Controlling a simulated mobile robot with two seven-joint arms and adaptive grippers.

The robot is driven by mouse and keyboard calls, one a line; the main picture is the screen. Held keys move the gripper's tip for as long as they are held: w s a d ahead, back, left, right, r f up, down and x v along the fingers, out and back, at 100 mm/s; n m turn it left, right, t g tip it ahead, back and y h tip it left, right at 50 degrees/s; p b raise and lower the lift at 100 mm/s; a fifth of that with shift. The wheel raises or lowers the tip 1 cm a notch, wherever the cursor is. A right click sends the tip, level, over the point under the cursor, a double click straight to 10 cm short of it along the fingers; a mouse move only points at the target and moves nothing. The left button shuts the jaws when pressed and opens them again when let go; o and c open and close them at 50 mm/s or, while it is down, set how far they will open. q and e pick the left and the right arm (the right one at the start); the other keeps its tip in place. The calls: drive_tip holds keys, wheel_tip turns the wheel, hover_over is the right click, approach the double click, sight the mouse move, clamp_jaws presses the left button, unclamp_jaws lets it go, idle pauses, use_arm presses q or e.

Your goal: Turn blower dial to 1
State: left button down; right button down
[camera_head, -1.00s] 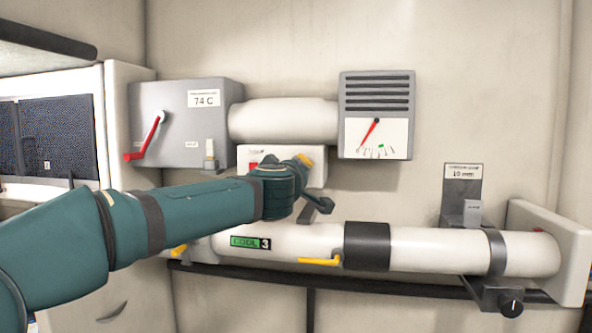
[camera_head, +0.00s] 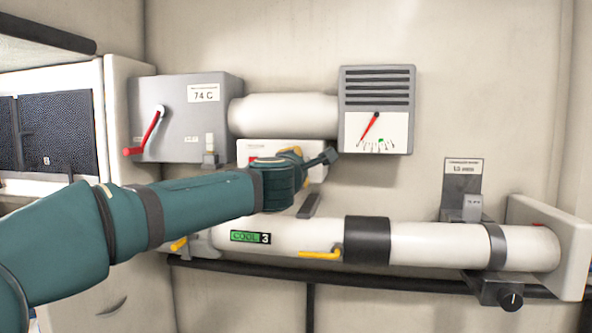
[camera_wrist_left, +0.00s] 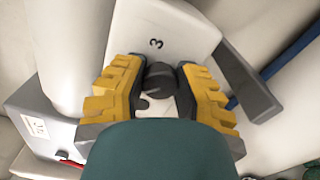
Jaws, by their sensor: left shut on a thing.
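The blower dial is a dark round knob (camera_wrist_left: 160,80) on a white box with a printed 3, seen in the left wrist view. In the head view the white box (camera_head: 250,148) is on the wall, and my gripper and arm hide the dial. My left gripper (camera_wrist_left: 160,88) has yellow fingers on both sides of the dial and is shut on it. It also shows in the head view (camera_head: 298,153), in front of the box. I cannot tell which number the dial points to. My right gripper is not in view.
A grey box (camera_head: 180,145) with a red lever is left of the white box. A vented gauge (camera_head: 376,135) with a red needle is to the right. Below runs a white pipe (camera_head: 420,245) with a yellow lever (camera_head: 320,255). The wall between gauge and pipe is clear.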

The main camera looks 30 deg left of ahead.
use_arm(q)
drive_tip(key=shift+n, duration=1.5)
drive_tip(key=shift+r+b, duration=0.1)
drive_tip(key=shift+b, duration=0.2)
drive_tip(key=c, duration=0.6)
unclamp_jaws()
drive_tip(key=shift+d, duration=0.1)
drive_tip(key=shift+c, duration=0.2)
drive_tip(key=v, duration=1.2)
